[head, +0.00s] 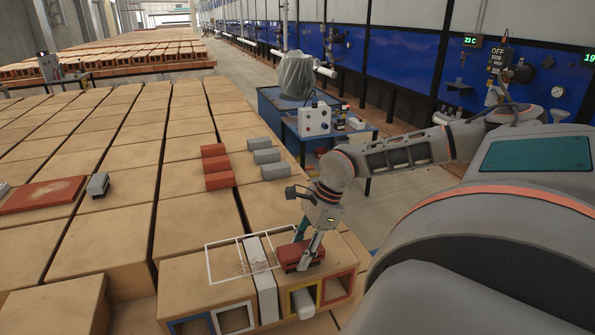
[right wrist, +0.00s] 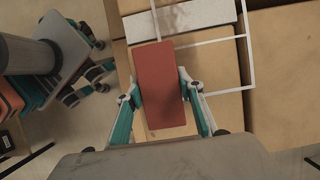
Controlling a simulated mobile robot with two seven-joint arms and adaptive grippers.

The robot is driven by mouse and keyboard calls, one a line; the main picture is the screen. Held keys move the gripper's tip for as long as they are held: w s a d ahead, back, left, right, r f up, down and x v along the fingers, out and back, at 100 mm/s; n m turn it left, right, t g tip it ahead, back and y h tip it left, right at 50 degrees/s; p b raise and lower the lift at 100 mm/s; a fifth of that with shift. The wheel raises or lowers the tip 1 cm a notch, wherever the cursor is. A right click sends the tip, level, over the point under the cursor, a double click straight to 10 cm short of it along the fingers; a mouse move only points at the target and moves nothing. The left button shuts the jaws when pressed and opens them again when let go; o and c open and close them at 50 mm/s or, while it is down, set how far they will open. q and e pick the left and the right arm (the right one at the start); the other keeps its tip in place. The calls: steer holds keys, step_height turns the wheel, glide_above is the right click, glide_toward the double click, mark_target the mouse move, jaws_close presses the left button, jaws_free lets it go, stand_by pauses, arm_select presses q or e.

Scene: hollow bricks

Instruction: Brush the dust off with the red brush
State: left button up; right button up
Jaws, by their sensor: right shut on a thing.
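The red brush (head: 302,254) is a red block, held over the front brick row, right of a white strip (head: 264,278). My right gripper (head: 307,250) is shut on it, with one finger along each side. In the right wrist view the brush (right wrist: 160,75) lies lengthwise between the fingers (right wrist: 160,98), its flat red top facing the camera. Whether its underside touches the brick is hidden. A white outlined frame (head: 207,263) lies on the brick top, crossing the strip. Pale dust-like marks show around the strip inside it. My left gripper is out of view.
Red blocks (head: 217,167) and grey blocks (head: 265,156) stand further back on the bricks. A dusty red plate (head: 40,194) and a grey block (head: 97,185) lie at left. Coloured frames (head: 337,288) edge the front openings. A blue bench (head: 290,110) stands beyond the bricks.

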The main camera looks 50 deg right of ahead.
steer(key=shift+s+a+f, duration=0.1)
steer(key=shift+s+a, duration=0.05)
steer(key=shift+s, duration=0.1)
steer(key=shift+r+p, duration=0.45)
steer(key=shift+r, duration=0.3)
steer(key=shift+r, duration=0.15)
steer(key=shift+r+p, duration=1.15)
steer(key=shift+r, duration=1.75)
